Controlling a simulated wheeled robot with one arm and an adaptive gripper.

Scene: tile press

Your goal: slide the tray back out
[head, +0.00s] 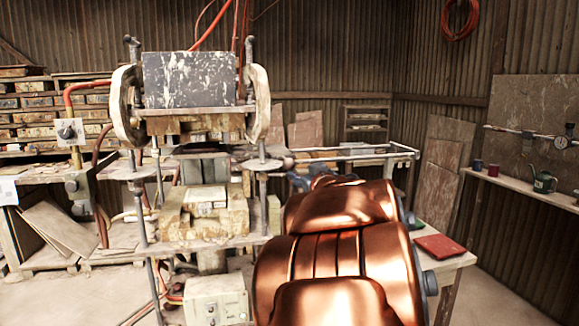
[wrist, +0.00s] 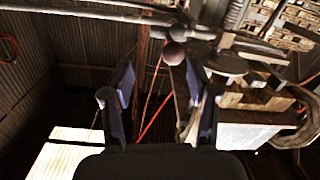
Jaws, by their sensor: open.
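The press (head: 190,80) stands left of centre in the head view, with a dark block on top and a pale stepped block (head: 205,222) below. A bar with a dark round knob (head: 288,163) sticks out of its right side at mid height. I cannot clearly make out the tray itself between the press parts. My gripper (head: 312,182) is just right of that knob, partly hidden behind my copper-coloured arm. In the wrist view my gripper (wrist: 160,78) is open and empty, and round dark knobs (wrist: 173,53) show beyond and between its fingers, apparently not gripped.
Pale rails (head: 365,153) run right from the press. A control box (head: 215,300) sits low in front. A red pad (head: 440,246) lies on a bench at right. Hoses hang around the press.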

